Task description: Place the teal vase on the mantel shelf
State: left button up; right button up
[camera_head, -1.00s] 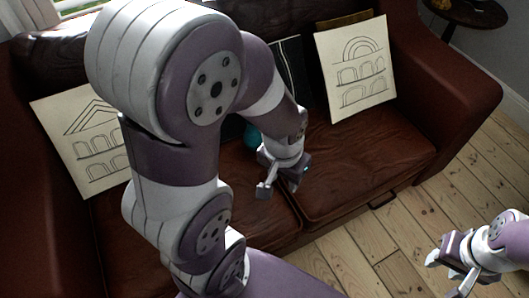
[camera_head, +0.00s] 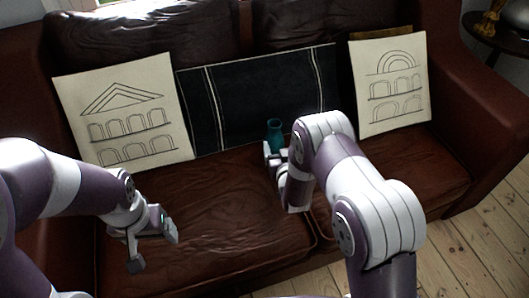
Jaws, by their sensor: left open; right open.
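The teal vase (camera_head: 274,130) stands upright on the brown leather sofa seat, in front of the dark cushion. Its lower part is hidden by my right gripper (camera_head: 278,158), which is open right at the vase. I cannot tell whether the fingers touch the vase or are around it. My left gripper (camera_head: 152,252) is open and empty above the left part of the sofa seat, well apart from the vase. The mantel shelf is not in view.
Two pale cushions with building drawings (camera_head: 125,112) (camera_head: 388,88) and a dark striped cushion (camera_head: 262,88) lean on the sofa back. A small dark table (camera_head: 512,30) stands at top right. Bare floorboards (camera_head: 490,228) show at lower right.

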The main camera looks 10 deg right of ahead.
aim_at(274, 123)
jog(key=w+b, duration=0.1)
jog(key=w, duration=0.2)
jog(key=w+f+t+b, duration=0.1)
jog(key=w+b, duration=0.1)
jog(key=w, duration=0.2)
jog(key=w+t+b, duration=0.1)
jog(key=w+b, duration=0.1)
jog(key=w, duration=0.2)
jog(key=shift+w+f, duration=0.2)
jog(key=shift+w, duration=0.2)
pick_arm(q)
notch_tip(274, 123, down, 6)
pick_arm(e)
jog(key=shift+r, duration=0.15)
jog(key=shift+c, duration=0.2)
pick_arm(q)
jog(key=shift+d, duration=0.1)
pick_arm(e)
grip_shut()
